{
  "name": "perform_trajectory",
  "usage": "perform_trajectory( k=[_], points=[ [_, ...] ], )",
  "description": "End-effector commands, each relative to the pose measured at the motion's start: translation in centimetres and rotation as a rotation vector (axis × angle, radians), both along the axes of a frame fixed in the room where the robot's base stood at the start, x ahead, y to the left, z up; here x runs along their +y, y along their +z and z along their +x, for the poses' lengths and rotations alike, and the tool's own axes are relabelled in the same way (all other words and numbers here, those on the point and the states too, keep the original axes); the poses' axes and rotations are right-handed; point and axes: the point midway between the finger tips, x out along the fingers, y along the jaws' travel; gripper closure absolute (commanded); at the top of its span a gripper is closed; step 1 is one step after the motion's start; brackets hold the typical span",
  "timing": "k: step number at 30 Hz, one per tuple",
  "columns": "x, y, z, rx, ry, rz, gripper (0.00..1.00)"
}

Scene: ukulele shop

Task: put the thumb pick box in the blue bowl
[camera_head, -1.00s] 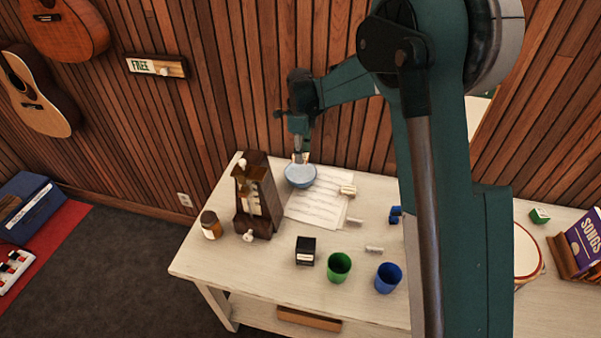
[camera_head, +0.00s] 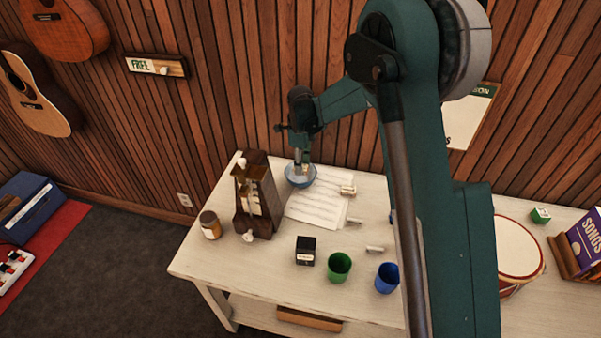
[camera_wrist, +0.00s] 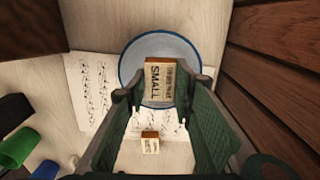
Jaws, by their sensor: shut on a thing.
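The thumb pick box (camera_wrist: 159,82), a small pale box with wooden-coloured edges and the printed word SMALL, is between my fingertips in the wrist view. My gripper (camera_head: 301,171) is shut on it, pointing down at the blue bowl (camera_head: 300,183). The bowl stands near the back of the white table, right of the metronome. In the wrist view the round blue bowl (camera_wrist: 134,58) lies behind and around the box. I cannot tell whether the box touches the bowl's inside. In the head view the box is too small and covered to make out.
The metronome (camera_head: 256,200) stands close left of the bowl. Sheet music (camera_head: 313,208) lies in front, with another small box (camera_head: 348,190) on its right. A black box (camera_head: 306,251), green cup (camera_head: 339,267) and blue cup (camera_head: 388,277) are nearer the front. The wood wall is behind.

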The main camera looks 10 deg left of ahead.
Motion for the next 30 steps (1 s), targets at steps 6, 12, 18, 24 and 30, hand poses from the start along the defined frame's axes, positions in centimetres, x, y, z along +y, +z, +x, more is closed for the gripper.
perform_trajectory(
  k=[6, 12, 18, 24, 30],
  points=[
    [0.0, -0.4, 0.0, 0.000, 0.000, 0.000, 0.82],
    [0.0, -2.4, 0.0, 0.000, 0.000, 0.000, 0.82],
    [0.0, -3.7, 0.0, 0.000, 0.000, 0.000, 0.82],
    [0.0, -3.7, 0.0, 0.000, 0.000, 0.000, 0.82],
    [0.0, -4.0, 0.0, 0.000, 0.000, 0.000, 0.82]
  ],
)
